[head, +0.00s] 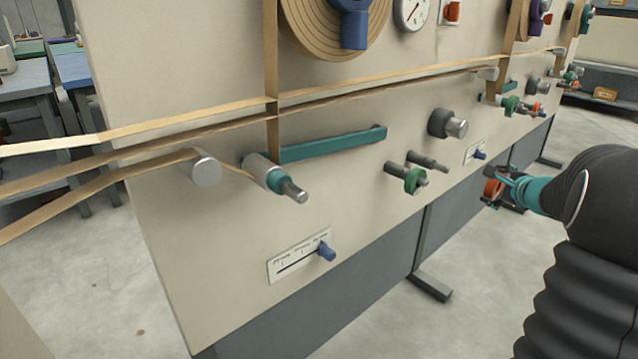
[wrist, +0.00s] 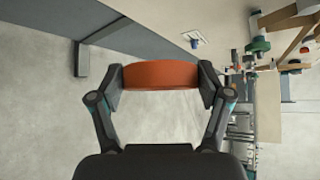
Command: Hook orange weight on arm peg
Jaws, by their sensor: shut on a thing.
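My gripper (head: 503,186) is shut on the orange weight (head: 491,189) at the right of the head view, out in front of the lower panel. In the wrist view the weight (wrist: 160,75) is a wide orange band between the two fingertips, clear of the floor. The teal arm (head: 330,144) slants across the panel. Its lower left end carries a grey roller with a teal collar and a protruding grey peg (head: 295,191). That peg is bare and well to the left of my gripper. A green weight (head: 413,180) hangs on one of two storage pegs.
A dark knob with a grey end (head: 447,123) sticks out above the storage pegs. A slider with a blue knob (head: 326,251) is low on the panel (head: 190,270). Tan strips (head: 150,128) cross its front left. Open floor (head: 470,310) lies before the panel.

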